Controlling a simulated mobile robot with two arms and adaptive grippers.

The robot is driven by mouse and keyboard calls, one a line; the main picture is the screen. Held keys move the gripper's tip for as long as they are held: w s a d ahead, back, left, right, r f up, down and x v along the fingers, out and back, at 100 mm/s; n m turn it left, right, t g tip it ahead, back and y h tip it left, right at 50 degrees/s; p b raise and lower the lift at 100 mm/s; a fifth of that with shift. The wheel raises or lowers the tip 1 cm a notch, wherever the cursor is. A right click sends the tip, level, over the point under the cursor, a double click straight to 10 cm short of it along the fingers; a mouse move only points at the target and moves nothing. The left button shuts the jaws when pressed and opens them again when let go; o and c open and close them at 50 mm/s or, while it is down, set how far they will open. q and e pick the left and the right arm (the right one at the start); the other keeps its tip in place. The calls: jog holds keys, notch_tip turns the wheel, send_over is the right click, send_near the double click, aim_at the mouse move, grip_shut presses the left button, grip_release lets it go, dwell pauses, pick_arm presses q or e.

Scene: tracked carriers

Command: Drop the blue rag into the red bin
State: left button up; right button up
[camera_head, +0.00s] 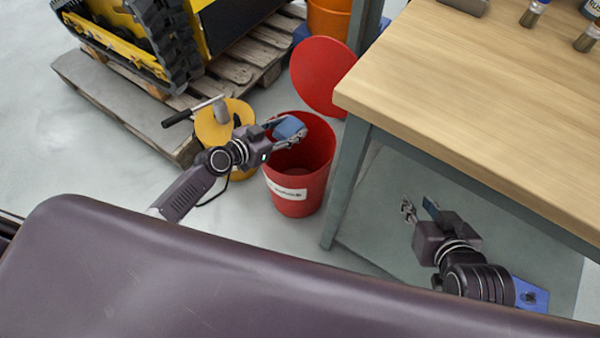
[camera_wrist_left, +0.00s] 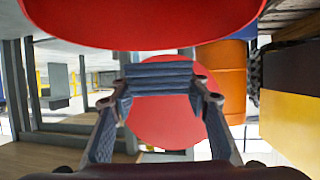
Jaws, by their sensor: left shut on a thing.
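The red bin (camera_head: 318,172) stands on the floor beside the bench leg, open at the top, with a white label on its front. Its round red lid (camera_head: 322,72) is raised behind the opening. My left gripper (camera_head: 290,134) is shut on the blue rag (camera_head: 288,126), which is over the bin's mouth near its upper rim. In the left wrist view the folded rag (camera_wrist_left: 158,72) spans between the two fingertips. The red lid (camera_wrist_left: 165,125) shows behind it and red of the bin (camera_wrist_left: 140,25) fills the top. My right gripper (camera_head: 420,208) is open and empty beside the bench.
A wooden workbench (camera_head: 470,90) with brushes is to the right of the bin. A yellow can (camera_head: 212,128) with a handled tool stands close to the left of the bin. A tracked carrier (camera_head: 165,45) on a pallet and an orange bin (camera_head: 328,18) are behind.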

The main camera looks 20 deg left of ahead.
pick_arm(q)
jog(key=o, duration=1.2)
jog(key=v, duration=1.2)
